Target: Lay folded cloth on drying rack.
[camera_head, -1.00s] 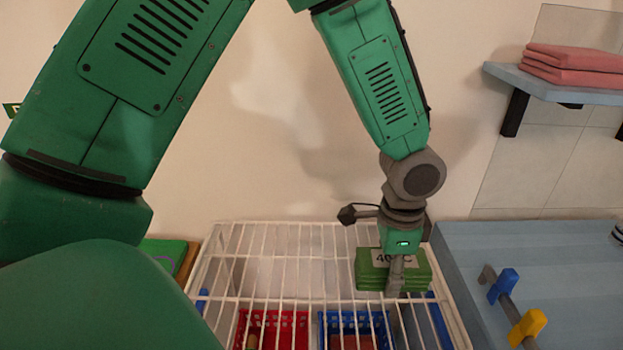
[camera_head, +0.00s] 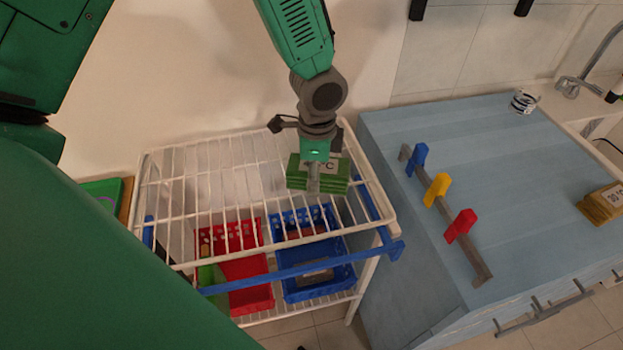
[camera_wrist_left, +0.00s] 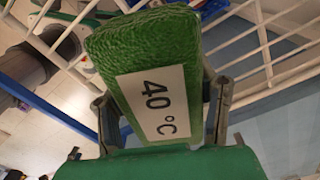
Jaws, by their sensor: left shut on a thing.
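A folded green cloth (camera_head: 298,174) with a white label is at the right part of the white wire drying rack (camera_head: 160,150). My left gripper (camera_head: 314,188) comes down from above and is shut on the cloth. In the left wrist view the cloth (camera_wrist_left: 140,50) sits between the two fingers, and its label reads 40 °C. The rack's white wires (camera_wrist_left: 262,40) show behind it. I cannot tell whether the cloth touches the rack's top wires. My right gripper does not show.
Below the rack's top are a red basket (camera_head: 250,268) and a blue basket (camera_head: 320,285). A blue rail (camera_head: 300,268) crosses the front.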

